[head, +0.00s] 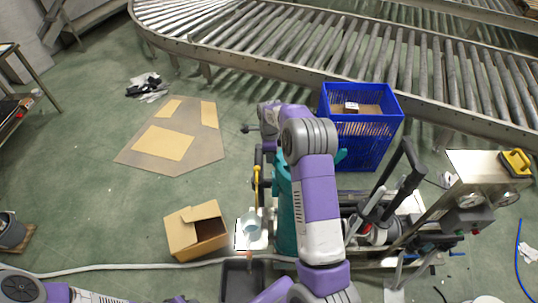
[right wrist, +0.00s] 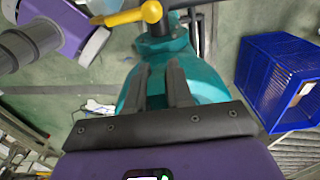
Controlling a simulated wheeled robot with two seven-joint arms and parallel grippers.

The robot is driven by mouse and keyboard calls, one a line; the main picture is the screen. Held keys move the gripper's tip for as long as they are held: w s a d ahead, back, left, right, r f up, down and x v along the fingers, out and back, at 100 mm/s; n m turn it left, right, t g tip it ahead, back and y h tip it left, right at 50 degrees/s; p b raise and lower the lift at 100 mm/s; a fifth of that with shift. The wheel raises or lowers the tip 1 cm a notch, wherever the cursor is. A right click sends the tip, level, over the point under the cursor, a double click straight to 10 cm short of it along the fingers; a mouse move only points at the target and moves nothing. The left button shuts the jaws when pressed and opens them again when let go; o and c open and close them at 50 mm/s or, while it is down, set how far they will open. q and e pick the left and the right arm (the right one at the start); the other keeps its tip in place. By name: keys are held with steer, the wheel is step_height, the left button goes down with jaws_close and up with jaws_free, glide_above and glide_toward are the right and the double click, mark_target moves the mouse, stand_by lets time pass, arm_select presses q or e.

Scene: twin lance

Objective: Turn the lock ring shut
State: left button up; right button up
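A teal rounded tank (head: 284,210) stands behind my right arm in the head view, partly covered by it. In the right wrist view the teal body (right wrist: 205,75) fills the middle, with a dark neck and a yellow handle (right wrist: 130,16) above it. The yellow handle also shows in the head view (head: 256,182). My right gripper (right wrist: 161,68) points at the teal body, its two dark fingers a little apart with nothing seen between them. Contact cannot be told. I cannot clearly make out the lock ring. My left gripper is out of view.
A blue crate (head: 358,140) with a small box inside stands right of the tank. An open cardboard box (head: 197,228) lies to the left. A metal cabinet (head: 478,172) with gauges stands right. A roller conveyor (head: 240,45) runs behind.

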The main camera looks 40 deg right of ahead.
steer(key=o, duration=0.3)
steer(key=shift+w+d, duration=0.1)
steer(key=shift+d, duration=0.05)
steer(key=shift+r, duration=0.1)
step_height(320, 180, up, 8)
steer(key=shift+f, duration=0.25)
stand_by(0.4)
